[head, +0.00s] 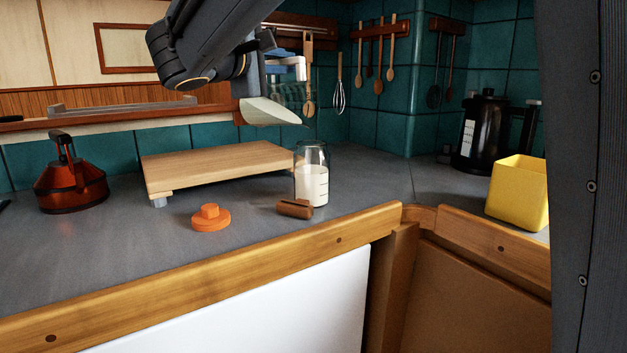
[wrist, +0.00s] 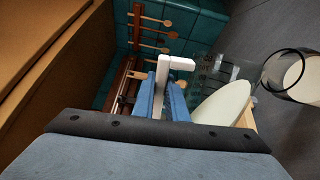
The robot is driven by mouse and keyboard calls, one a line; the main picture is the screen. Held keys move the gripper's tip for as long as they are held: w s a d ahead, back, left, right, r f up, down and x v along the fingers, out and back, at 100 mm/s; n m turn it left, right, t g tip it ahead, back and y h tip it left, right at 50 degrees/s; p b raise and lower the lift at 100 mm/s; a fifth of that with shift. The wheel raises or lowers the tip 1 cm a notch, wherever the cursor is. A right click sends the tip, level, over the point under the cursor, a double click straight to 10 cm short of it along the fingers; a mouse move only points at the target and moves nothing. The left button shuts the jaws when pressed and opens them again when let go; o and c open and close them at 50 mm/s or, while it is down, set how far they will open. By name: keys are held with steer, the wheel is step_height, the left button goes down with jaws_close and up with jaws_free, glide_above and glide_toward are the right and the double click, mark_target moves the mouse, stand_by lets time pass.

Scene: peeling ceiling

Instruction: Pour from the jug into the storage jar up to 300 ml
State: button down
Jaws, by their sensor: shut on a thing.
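My gripper (head: 285,66) is shut on the white handle of the clear jug (head: 290,96). In the wrist view the blue fingers of my gripper (wrist: 162,98) close around that handle. The jug (wrist: 207,66) is tilted, with white liquid inside, and is held above the counter with its lower end near and above the jar's mouth. The glass storage jar (head: 313,160) stands upright on the counter, white liquid filling roughly its lower half. It has small marks, too fine to read. Its open mouth shows in the wrist view (wrist: 290,72). No stream is visible between them.
An orange lid (head: 210,218) and a brown block (head: 295,208) lie before the jar. A wooden board (head: 215,165) is behind left, a red kettle (head: 70,180) far left. A yellow box (head: 518,190) and black kettle (head: 483,132) stand right. Utensils hang behind.

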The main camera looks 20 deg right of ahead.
steer(key=w+a+r+n+p, duration=0.1)
steer(key=p, duration=0.1)
steer(key=w+a+r+n+p, duration=0.1)
steer(key=n+p, duration=0.1)
steer(key=p, duration=0.1)
steer(key=shift+a, duration=0.2)
steer(key=shift+w+a+f, duration=0.15)
steer(key=shift+p, duration=0.3)
steer(key=shift+w+a+r+n+p, duration=0.3)
steer(key=shift+n+p, duration=0.4)
steer(key=shift+p, duration=0.35)
steer(key=w+a+n+p, duration=0.1)
steer(key=n+p, duration=0.1)
steer(key=a+n+p, duration=0.1)
steer(key=p, duration=0.2)
steer(key=shift+w+n+p, duration=0.3)
steer(key=shift+w+n, duration=0.1)
steer(key=shift+w+a, duration=0.1)
steer(key=shift+f+n, duration=0.1)
steer(key=shift+n, duration=0.2)
